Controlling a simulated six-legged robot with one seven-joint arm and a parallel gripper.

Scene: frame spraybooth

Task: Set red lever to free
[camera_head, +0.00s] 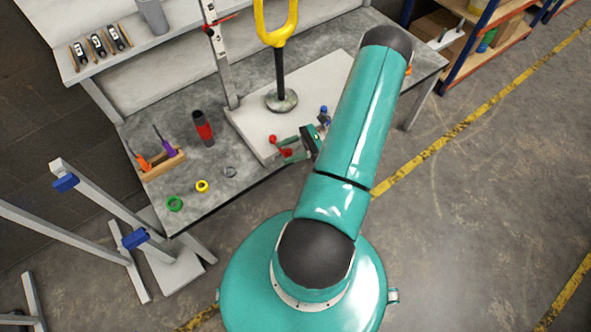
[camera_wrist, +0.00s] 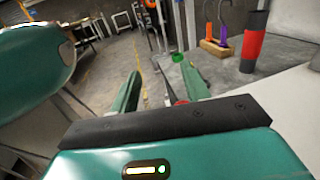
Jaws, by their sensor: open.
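Small red parts, probably the red lever (camera_head: 287,152), show at the front of the pale board on the bench, close to my gripper's fingers. In the wrist view a bit of red (camera_wrist: 181,102) lies between the fingers, with a dark thin bar above it. My gripper (camera_head: 283,147) is low over the board's front edge, pointing left. Its two green fingers (camera_wrist: 163,82) stand apart in the wrist view. Contact with the red part cannot be told. The lever's setting and any markings are too small to read, and my gripper body hides its lower part in the wrist view.
A yellow-handled black post (camera_head: 279,75) and a metal upright with a red pointer (camera_head: 218,55) stand behind. A red-black cylinder (camera_head: 203,128), a wooden tool block (camera_head: 162,163) and rings (camera_head: 202,186) lie to the left. Blue knobs (camera_head: 323,110) stand near my wrist.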

